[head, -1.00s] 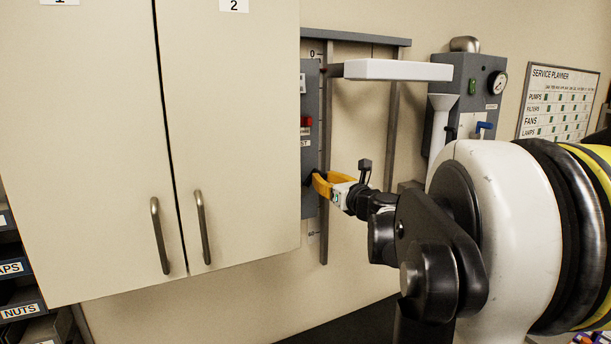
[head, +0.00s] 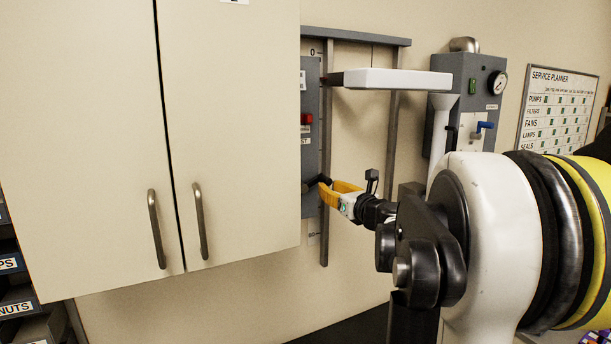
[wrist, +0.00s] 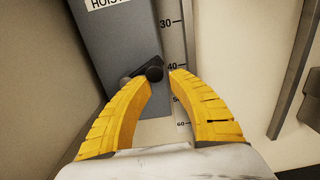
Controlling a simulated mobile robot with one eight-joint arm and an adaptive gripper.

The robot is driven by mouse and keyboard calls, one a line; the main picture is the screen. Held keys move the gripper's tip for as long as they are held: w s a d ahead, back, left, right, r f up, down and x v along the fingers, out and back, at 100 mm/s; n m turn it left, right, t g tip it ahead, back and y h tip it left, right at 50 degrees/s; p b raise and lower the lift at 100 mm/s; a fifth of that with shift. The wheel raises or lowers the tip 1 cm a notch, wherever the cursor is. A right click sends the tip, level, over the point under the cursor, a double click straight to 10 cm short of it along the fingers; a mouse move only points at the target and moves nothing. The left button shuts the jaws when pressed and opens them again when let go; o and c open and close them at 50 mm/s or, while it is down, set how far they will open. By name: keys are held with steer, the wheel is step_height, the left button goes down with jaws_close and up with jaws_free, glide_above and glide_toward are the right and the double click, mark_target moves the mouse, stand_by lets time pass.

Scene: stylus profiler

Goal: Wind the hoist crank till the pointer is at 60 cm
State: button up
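The grey hoist panel (head: 311,130) is on the wall right of the cabinet and also shows in the wrist view (wrist: 118,35). Its black crank (head: 317,183) sits low on the panel. In the wrist view the crank's round knob (wrist: 154,73) shows between my yellow fingertips, nearer the left one, with a clear gap to the right one. My gripper (head: 335,190) is open; contact with the knob cannot be told. The scale (wrist: 172,50) reads 30 to 60 downward in the wrist view. The white hoist platform (head: 398,79) is high, near the 0 end.
A cream cabinet (head: 230,110) with two bar handles stands close left of the panel. Vertical grey rails (head: 391,140) flank the open wall. A grey box with a gauge (head: 497,83) and a planner board (head: 558,105) are to the right.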

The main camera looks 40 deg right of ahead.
step_height(320, 180, down, 2)
steer(key=shift+b, duration=0.85)
steer(key=shift+a+f+b, duration=0.2)
steer(key=shift+f+b, duration=0.2)
steer(key=shift+f, duration=0.1)
steer(key=shift+a+f+b, duration=0.15)
steer(key=shift+f+b, duration=0.2)
steer(key=shift+f, duration=0.1)
steer(key=shift+d+f+b, duration=0.25)
steer(key=shift+f+b, duration=0.6)
steer(key=shift+f, duration=0.2)
